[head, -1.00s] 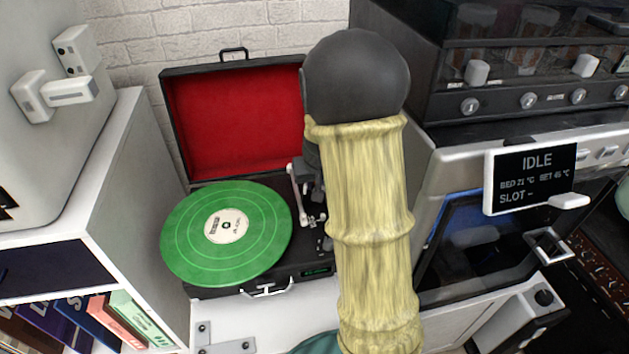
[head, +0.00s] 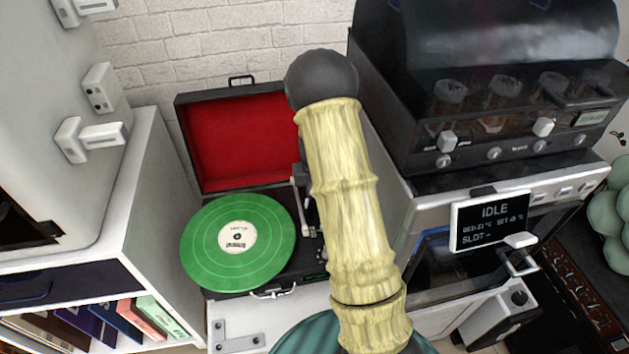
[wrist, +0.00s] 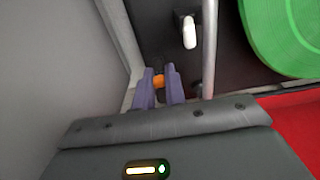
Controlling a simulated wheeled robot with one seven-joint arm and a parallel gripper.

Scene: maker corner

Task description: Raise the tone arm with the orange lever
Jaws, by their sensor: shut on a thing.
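The orange lever (wrist: 158,81) shows in the wrist view between the two purple fingers of my gripper (wrist: 159,88), which is shut on it. The thin metal tone arm (wrist: 209,45) runs beside the fingers, to their right and apart from them. In the head view the tone arm (head: 300,207) stands at the right of the green record (head: 218,262) on the record player (head: 238,145), whose red-lined lid is open. My arm hides my gripper and the lever there. I cannot tell whether the tone arm is raised.
A dark machine (head: 400,120) stands close on the right, above a printer with an IDLE screen (head: 491,223). A white shelf with books (head: 135,318) stands on the left. In the wrist view a grey wall (wrist: 50,60) is close to the left of the fingers.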

